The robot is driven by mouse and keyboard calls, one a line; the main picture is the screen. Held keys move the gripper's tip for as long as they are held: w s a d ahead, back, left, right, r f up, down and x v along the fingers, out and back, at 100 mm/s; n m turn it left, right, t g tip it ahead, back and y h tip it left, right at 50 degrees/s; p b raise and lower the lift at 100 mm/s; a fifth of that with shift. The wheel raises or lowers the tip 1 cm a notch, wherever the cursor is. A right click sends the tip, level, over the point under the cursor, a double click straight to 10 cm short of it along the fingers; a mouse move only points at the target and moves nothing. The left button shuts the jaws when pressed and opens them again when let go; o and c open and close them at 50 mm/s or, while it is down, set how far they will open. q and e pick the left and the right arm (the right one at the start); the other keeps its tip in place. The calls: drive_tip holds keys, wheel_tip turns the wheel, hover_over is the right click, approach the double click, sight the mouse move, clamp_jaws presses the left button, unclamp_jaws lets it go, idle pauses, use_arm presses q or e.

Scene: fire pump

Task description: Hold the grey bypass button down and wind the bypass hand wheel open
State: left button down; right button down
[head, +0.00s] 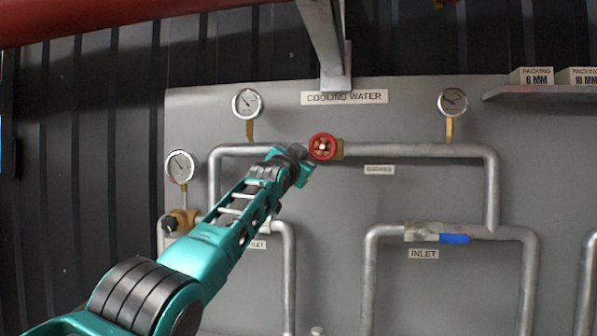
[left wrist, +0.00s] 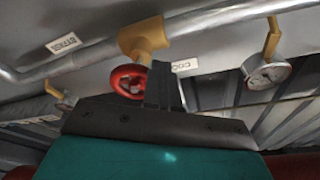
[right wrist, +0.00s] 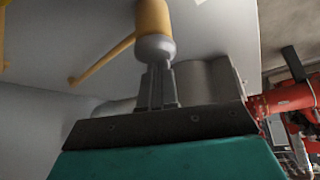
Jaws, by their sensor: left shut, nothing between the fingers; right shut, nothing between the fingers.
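The red bypass hand wheel (head: 322,146) sits on the upper pipe, with a brass valve body to its right. My left gripper (head: 305,157) is shut and empty at the wheel's left side. In the left wrist view, the shut fingers (left wrist: 162,82) stand in front of the wheel's edge (left wrist: 128,78); I cannot tell whether they touch it. In the right wrist view, a grey rounded cap (right wrist: 155,47) on a brass barrel looks like the bypass button. My right gripper's shut fingers (right wrist: 158,85) reach its end and seem to press against it. My right gripper is outside the head view.
A grey panel carries pipes (head: 420,150), several gauges (head: 452,102) and a blue-handled inlet valve (head: 453,238). A brass valve with a dark knob (head: 178,222) is at left. A shelf (head: 540,91) holds packing boxes at upper right. A red pipe (head: 100,20) crosses overhead.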

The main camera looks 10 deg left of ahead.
sight(320, 158)
use_arm(q)
drive_tip(key=shift+s+d+f, duration=0.1)
drive_tip(key=shift+d+f, duration=0.05)
drive_tip(key=shift+d, duration=0.4)
drive_tip(key=shift+s+d+f, duration=0.1)
drive_tip(key=shift+d, duration=0.55)
drive_tip(key=shift+d+f, duration=0.1)
drive_tip(key=shift+d, duration=0.55)
drive_tip(key=shift+f, duration=0.3)
drive_tip(key=shift+d+f, duration=0.15)
drive_tip(key=shift+d, duration=0.25)
drive_tip(key=shift+f, duration=0.1)
